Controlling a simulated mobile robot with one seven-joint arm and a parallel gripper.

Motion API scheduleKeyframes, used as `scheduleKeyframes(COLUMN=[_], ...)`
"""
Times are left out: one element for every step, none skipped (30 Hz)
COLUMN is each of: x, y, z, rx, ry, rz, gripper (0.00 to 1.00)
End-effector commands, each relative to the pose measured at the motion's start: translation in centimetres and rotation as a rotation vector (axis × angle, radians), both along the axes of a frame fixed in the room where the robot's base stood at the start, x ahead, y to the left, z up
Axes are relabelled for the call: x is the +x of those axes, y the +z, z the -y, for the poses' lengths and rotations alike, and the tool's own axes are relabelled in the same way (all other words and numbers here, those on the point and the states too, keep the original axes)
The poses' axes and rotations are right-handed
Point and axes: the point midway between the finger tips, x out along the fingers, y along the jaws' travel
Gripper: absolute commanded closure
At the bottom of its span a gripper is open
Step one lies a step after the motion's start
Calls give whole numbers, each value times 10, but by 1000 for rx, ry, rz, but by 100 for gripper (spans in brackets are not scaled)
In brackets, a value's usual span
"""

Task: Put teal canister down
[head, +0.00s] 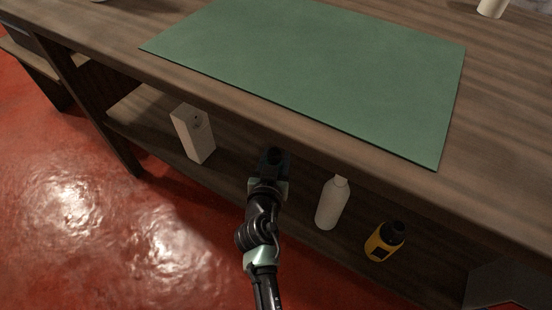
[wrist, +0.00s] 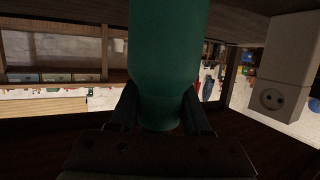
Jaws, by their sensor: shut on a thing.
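The teal canister (wrist: 168,50) fills the upper middle of the wrist view, its top end cut off by the frame. My gripper (wrist: 160,108) is shut on it, one finger on each side near its rounded lower end in the picture. In the head view my gripper (head: 272,158) is at the front edge of the table, over the lower shelf. I cannot make out the canister in the head view, and whether it touches the shelf cannot be told.
On the lower shelf, a white box (head: 193,135) stands left of my gripper; a pale bottle (head: 332,203) and a yellow-black container (head: 384,242) stand to the right. The tabletop with a green mat (head: 320,70) overhangs the shelf. Shelf room shows between box and gripper.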

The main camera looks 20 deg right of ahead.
Motion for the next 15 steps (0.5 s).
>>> scheduleKeyframes(x=[1,1,1,1,1,0,0,0,0,0,0,0,0,0,0], y=[3,3,2,2,1,-1,-2,-3,-2,-2,-2,-2,-2,-2,-2], z=[0,0,0,0,0,0,0,0,0,0,0,0,0,0,0], rx=[0,0,0,0,0,0,0,0,1,1,1,1,1,1,1], ry=[1,1,1,1,0,0,0,0,0,0,0,0,0,0,0], rz=[3,3,3,2,2,2,2,2,0,0,0,0,0,0,0], gripper=[100,100,100,100,100,100,100,100,45,40,34,27,22,22,22])
